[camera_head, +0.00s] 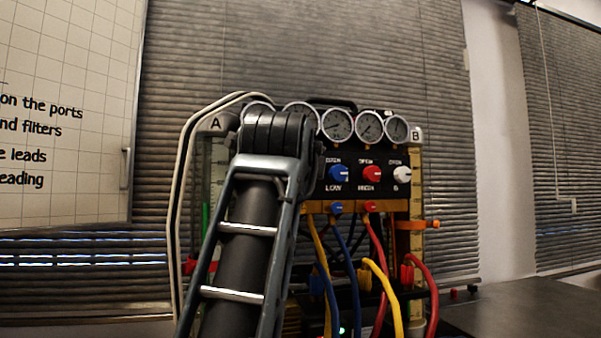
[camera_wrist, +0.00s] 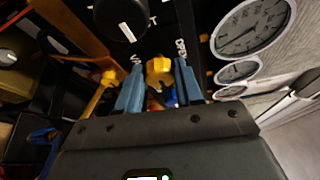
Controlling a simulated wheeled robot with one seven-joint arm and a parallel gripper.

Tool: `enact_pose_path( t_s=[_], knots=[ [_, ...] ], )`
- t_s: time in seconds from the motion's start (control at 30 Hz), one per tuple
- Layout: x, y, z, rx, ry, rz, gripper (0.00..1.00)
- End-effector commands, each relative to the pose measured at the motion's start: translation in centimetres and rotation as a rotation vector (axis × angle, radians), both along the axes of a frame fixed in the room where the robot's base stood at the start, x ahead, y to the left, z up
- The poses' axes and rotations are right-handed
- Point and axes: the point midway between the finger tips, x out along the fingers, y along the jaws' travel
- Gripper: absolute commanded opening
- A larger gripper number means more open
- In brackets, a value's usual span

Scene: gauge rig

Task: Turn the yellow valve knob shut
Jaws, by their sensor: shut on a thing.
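The yellow valve knob (camera_wrist: 158,70) shows in the wrist view, between the two blue-grey fingers of my gripper (camera_wrist: 159,62). My gripper is shut on the knob, with one finger on each side. The knob's lower part and pointer are hard to make out. In the head view my arm covers the left part of the panel, and both the yellow knob and my gripper are hidden behind it.
The rig has a row of round gauges (camera_head: 337,124) above blue (camera_head: 337,173), red (camera_head: 372,174) and white (camera_head: 402,174) knobs. Coloured hoses (camera_head: 384,290) hang below. In the wrist view a black knob (camera_wrist: 121,16) with a white mark sits close beyond my fingers.

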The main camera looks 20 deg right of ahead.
Motion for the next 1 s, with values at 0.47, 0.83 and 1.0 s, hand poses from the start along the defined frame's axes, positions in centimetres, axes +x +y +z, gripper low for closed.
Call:
enact_pose_path(
  t_s=[0.47,0.83,1.0],
  knots=[
    [0.03,-0.19,-0.2,0.012,0.004,-0.003,0.05],
    [0.02,-0.08,-0.07,0.01,0.001,-0.002,0.61],
    [-0.17,0.03,-0.04,0.01,0.0,-0.001,0.61]
  ],
)
